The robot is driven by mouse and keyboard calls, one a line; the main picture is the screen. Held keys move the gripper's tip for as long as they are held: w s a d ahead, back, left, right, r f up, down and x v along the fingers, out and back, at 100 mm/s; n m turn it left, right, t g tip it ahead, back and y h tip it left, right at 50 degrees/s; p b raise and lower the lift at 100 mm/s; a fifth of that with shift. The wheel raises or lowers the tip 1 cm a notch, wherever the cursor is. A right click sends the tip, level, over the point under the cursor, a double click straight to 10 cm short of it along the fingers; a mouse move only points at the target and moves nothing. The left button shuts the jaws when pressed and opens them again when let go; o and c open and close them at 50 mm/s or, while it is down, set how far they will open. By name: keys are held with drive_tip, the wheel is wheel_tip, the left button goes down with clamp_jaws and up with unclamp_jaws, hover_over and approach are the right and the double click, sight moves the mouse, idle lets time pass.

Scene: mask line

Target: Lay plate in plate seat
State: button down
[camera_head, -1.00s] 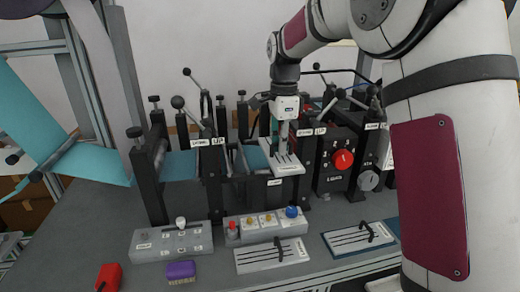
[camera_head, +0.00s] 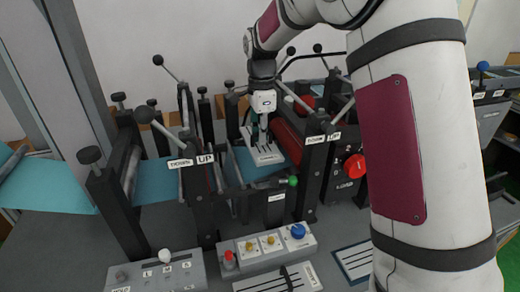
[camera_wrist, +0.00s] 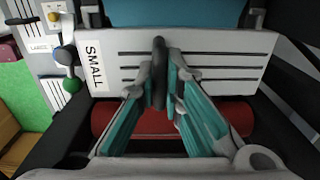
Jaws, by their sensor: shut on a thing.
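My gripper (camera_head: 258,138) is shut on the dark handle (camera_wrist: 159,75) of a white plate (camera_head: 266,157) with dark slots. In the wrist view the plate (camera_wrist: 215,68) lies across the picture, and its label reads SMALL. The plate is among the dark posts of the middle station, by a blue sheet (camera_head: 248,165). In the wrist view a red roller (camera_wrist: 240,117) shows behind my fingers and the blue sheet (camera_wrist: 180,12) beyond the plate. I cannot make out the plate seat, nor whether the plate touches anything below.
A green-knobbed lever (camera_head: 292,181) stands before the station. Ball-topped levers and posts crowd both sides. Another white plate (camera_head: 306,276) and a blue-edged plate (camera_head: 352,258) lie in front. A button box (camera_head: 265,249) and a grey switch box (camera_head: 160,275) stand on the bench.

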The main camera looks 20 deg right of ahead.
sight(261, 150)
drive_tip(key=shift+f+p, duration=0.3)
drive_tip(key=shift+f, duration=2.2)
drive_tip(key=c, duration=1.7)
unclamp_jaws()
